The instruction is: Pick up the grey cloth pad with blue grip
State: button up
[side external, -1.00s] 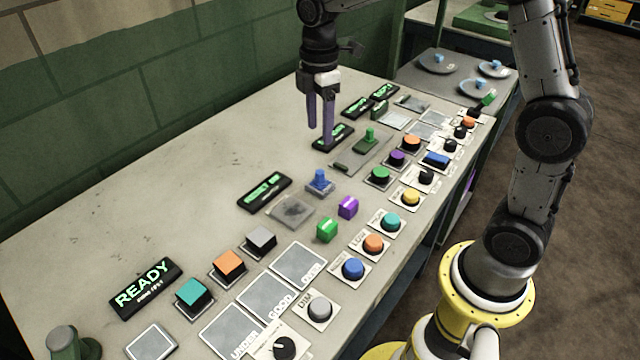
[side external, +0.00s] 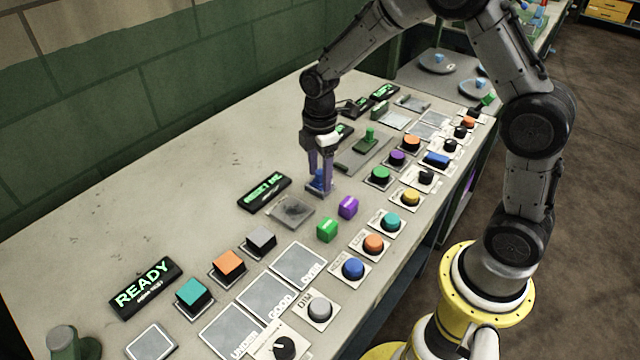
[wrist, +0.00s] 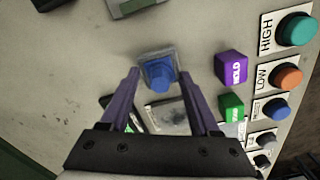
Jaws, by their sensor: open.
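The grey cloth pad (side external: 323,193) with its blue grip (side external: 317,180) lies on the bench. In the wrist view the pad (wrist: 148,55) shows with the blue grip (wrist: 157,75) standing on it. My gripper (side external: 319,185) is open and low over the pad, with its purple fingers beside the blue grip. In the wrist view the fingers of my gripper (wrist: 160,75) reach out left and right of the grip. The side view partly hides the grip behind a finger. I cannot tell whether the fingers touch the pad.
A smudged grey plate (side external: 290,211) lies beside the pad. A purple cube (side external: 348,207) and a green cube (side external: 327,230) stand close by on the right. A dark lit display (side external: 265,192) is on the left. Several buttons line the bench's right edge. The bench's left side is clear.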

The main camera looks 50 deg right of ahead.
aim_at(320, 171)
jog(key=shift+f, duration=0.1)
jog(key=shift+c, duration=0.3)
grip_shut()
jog(key=shift+r, duration=0.5)
notch_tip(320, 171, up, 2)
jog(key=shift+r, duration=0.15)
jog(key=s+r, duration=0.9)
jog(key=s, duration=0.5)
jog(key=shift+a+r, duration=0.2)
jog(key=shift+r, duration=0.2)
